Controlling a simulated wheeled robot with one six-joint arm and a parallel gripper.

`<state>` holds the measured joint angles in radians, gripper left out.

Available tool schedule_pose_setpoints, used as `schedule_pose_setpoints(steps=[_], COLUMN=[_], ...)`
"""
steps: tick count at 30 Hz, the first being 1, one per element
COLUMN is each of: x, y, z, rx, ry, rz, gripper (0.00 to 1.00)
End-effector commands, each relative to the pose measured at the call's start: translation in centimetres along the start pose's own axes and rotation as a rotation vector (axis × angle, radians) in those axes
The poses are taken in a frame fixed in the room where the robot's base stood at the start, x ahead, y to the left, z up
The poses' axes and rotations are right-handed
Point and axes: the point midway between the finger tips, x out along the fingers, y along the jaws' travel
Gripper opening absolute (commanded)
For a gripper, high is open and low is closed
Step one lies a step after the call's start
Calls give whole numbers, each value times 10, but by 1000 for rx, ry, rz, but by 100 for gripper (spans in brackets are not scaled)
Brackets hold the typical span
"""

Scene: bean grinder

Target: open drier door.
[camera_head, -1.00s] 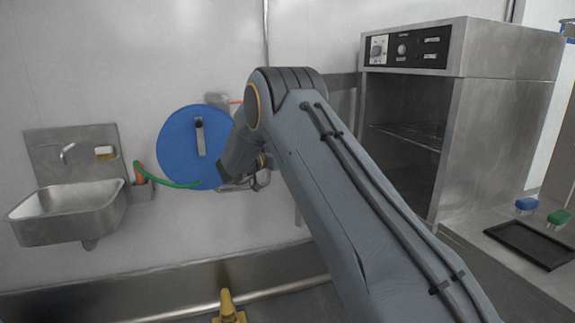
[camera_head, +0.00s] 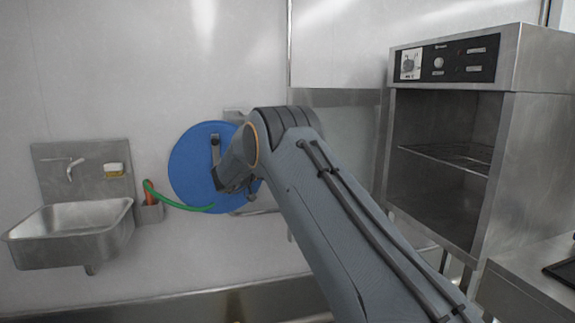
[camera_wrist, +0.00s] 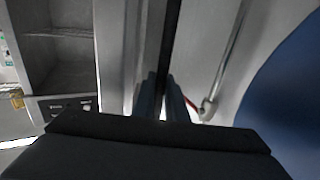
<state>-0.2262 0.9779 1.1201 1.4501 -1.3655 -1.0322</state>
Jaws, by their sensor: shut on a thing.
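The drier (camera_head: 455,150) is a steel cabinet at the right, with its chamber open to view and a wire shelf inside. Its door (camera_head: 340,98) appears as a grey panel standing out to the left of the cabinet, partly hidden behind my arm. In the wrist view, my gripper (camera_wrist: 163,92) is shut on a dark upright bar, which looks like the door's handle or edge (camera_wrist: 171,45). The drier also shows at the left of that view (camera_wrist: 62,55). In the head view my fingers are hidden behind my wrist.
A blue round hose reel (camera_head: 190,172) with a green hose hangs on the wall left of my wrist. A steel sink (camera_head: 75,225) is at the far left. A steel counter (camera_head: 530,285) stands at the lower right.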

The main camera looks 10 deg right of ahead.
Motion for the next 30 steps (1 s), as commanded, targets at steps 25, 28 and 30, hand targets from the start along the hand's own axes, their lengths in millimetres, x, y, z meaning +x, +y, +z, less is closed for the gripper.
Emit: schedule_pose_setpoints(steps=[25,28,30], x=[-37,-53,-64], y=[-6,-5,-4], z=[-1,0,0], rx=[1,1,0], ry=[1,2,1], rz=[-12,-11,-10], gripper=[20,20,20])
